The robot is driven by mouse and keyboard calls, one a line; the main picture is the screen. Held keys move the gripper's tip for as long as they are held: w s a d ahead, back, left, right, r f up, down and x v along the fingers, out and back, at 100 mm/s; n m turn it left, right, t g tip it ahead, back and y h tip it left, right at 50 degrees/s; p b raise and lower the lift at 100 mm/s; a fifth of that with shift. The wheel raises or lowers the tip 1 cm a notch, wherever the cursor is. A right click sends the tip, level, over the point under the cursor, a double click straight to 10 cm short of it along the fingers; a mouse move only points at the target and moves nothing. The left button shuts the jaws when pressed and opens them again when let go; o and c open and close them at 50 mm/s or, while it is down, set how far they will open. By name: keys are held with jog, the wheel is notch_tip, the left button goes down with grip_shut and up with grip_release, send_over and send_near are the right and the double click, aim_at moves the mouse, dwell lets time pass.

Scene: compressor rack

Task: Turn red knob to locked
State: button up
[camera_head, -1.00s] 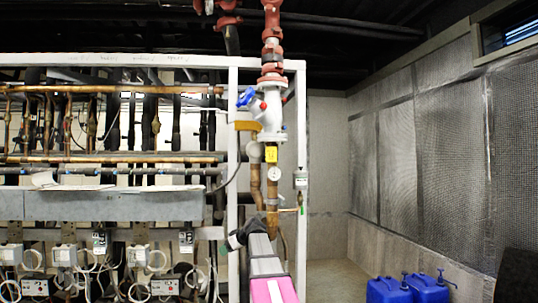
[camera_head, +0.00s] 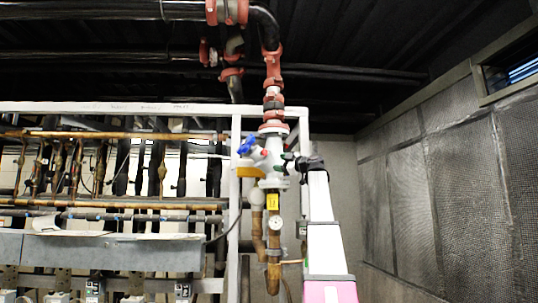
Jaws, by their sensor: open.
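A white valve body (camera_head: 273,155) sits on the vertical pipe at the right end of the rack. A small red part (camera_head: 264,153), apparently the red knob, shows on its left front, close to a blue handle (camera_head: 246,145). Its lock position is too small to read. My gripper (camera_head: 283,162) is at the valve body's right side, at about the red part's height. It is open, with dark fingers pointing left and small green patches near the tips. Whether it touches the valve cannot be told. The red part is left of the fingers.
Red-jointed pipe (camera_head: 273,75) rises above the valve. A yellow tag (camera_head: 272,202) and a round gauge (camera_head: 275,225) are below it. The white rack frame (camera_head: 236,190) stands to the left. A mesh-covered wall (camera_head: 455,190) is at the right, with open space before it.

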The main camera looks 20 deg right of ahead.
aim_at(265, 152)
jog(key=shift+n, duration=0.4)
jog(key=w+a+r, duration=0.1)
jog(key=w+r, duration=0.1)
jog(key=w+a+r, duration=0.2)
jog(key=w, duration=0.1)
jog(key=w+a+r, duration=0.1)
jog(key=w+r, duration=0.1)
jog(key=shift+w+a, duration=0.25)
jog(key=shift+w, duration=0.05)
jog(key=shift+f, duration=0.1)
jog(key=c, duration=0.9)
